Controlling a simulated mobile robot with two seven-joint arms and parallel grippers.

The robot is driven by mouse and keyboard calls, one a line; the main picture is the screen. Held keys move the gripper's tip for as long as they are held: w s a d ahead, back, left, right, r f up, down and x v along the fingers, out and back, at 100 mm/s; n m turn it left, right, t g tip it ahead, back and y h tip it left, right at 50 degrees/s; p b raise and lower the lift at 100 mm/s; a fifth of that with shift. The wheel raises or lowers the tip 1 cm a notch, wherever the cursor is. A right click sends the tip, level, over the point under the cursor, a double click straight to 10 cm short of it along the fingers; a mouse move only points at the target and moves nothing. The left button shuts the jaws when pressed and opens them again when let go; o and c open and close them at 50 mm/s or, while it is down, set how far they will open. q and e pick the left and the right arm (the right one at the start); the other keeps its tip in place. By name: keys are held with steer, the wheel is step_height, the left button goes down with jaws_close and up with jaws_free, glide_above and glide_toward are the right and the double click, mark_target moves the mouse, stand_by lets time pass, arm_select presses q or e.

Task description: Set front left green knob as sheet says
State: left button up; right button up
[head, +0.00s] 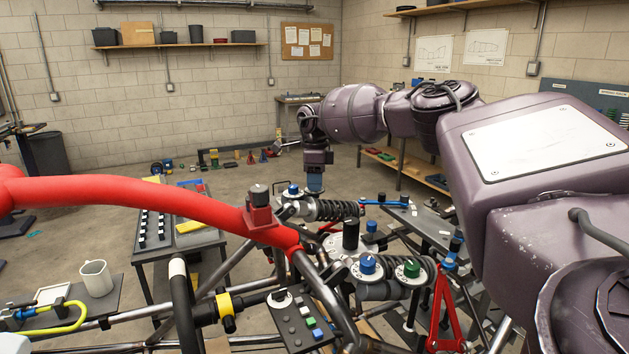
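A green knob (411,268) sits on a pale round dial at the right end of a coil-over shock in the front middle of the chassis. A blue knob (368,264) on a similar dial stands just left of it. The pointer and dial marks of the green knob are too small to read. My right gripper (315,184) hangs pointing down, behind and left of the green knob and apart from it. Whether its fingers are open is unclear. My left gripper is not in view. I cannot tell which paper is the sheet.
Red and grey tubes (130,195) cross the front. A switch panel (300,322) stands below the knobs. Another shock (335,209) lies near my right gripper. A mug (95,278) stands at left. Papers hang on a corkboard (308,28) and the right wall (434,52).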

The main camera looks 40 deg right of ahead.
steer(key=shift+c, duration=0.7)
steer(key=shift+m, duration=0.4)
steer(key=m, duration=0.3)
steer(key=shift+m, duration=2)
steer(key=o, duration=0.9)
steer(key=shift+o, duration=0.2)
